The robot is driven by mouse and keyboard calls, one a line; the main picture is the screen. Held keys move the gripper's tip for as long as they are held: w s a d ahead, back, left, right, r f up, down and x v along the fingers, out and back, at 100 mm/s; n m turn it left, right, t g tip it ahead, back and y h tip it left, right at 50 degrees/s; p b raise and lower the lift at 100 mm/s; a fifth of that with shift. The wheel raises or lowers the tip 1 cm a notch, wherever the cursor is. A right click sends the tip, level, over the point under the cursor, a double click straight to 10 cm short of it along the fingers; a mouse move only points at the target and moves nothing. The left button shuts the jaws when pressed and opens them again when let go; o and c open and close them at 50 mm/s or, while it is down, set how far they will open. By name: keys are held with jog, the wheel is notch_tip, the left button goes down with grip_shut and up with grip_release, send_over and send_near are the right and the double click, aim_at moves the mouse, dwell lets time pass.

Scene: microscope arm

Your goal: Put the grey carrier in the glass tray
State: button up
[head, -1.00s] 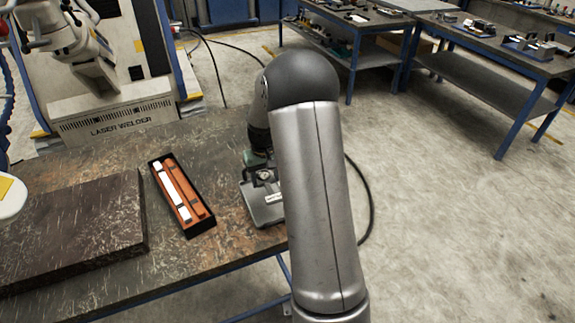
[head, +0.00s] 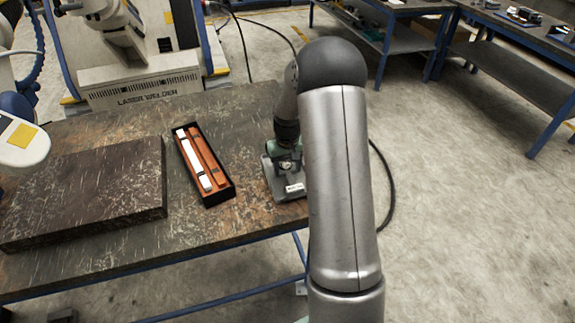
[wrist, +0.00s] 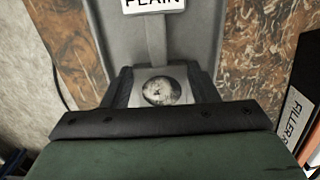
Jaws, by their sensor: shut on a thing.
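The grey carrier (head: 271,180) is a flat grey plate near the right edge of the worktable. A white label on it reads "PLAIN" in the wrist view, where the grey plate (wrist: 196,35) fills the top middle. My gripper (wrist: 160,92) is shut on the carrier, its dark fingers on either side of a round metal knob. In the head view my gripper (head: 289,155) is at the carrier, partly hidden by my arm. I cannot tell whether the carrier touches the table. I cannot make out a glass tray in either view.
A black box (head: 228,193) with white and orange bars stands left of the carrier; its label in the wrist view starts "FILLER". A thick dark slab (head: 90,185) lies farther left. A white part with a yellow patch (head: 22,137) hangs at the left edge.

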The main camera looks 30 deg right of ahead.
jog(key=shift+f+b, duration=0.5)
jog(key=shift+f, duration=0.15)
jog(key=o, duration=1.2)
jog(key=shift+r, duration=0.15)
